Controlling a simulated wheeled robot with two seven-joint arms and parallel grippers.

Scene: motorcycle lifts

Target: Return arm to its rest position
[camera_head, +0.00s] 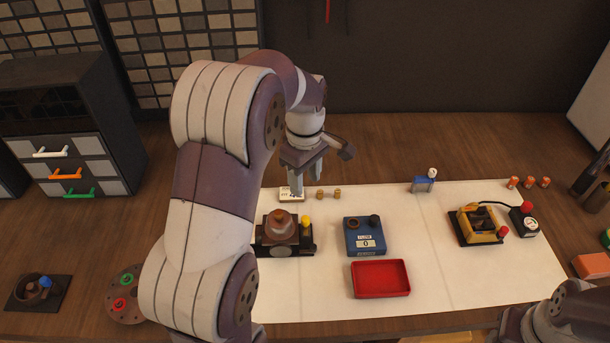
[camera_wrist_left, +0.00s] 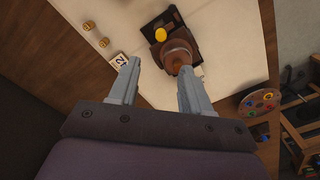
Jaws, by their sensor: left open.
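My left arm comes in from the left in the head view and reaches over the back edge of the white mat (camera_head: 420,208). My left gripper (camera_head: 303,188) points down near a small white labelled card (camera_head: 289,194) at the back of the mat. In the left wrist view my left gripper (camera_wrist_left: 157,85) has its two grey fingers apart with nothing between them. The card (camera_wrist_left: 121,61) shows beside one fingertip, and a dark device with a brown knob (camera_wrist_left: 177,55) is beyond the other. Part of my right arm (camera_head: 570,318) shows at the bottom right; its gripper is out of the picture.
On the mat are the brown-knobbed device (camera_head: 280,228), a blue meter box (camera_head: 364,237), a red tray (camera_head: 381,278), a yellow device (camera_head: 478,225), a blue block (camera_head: 423,184) and small brass pieces (camera_head: 337,193). A drawer cabinet (camera_head: 70,130) stands at the left.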

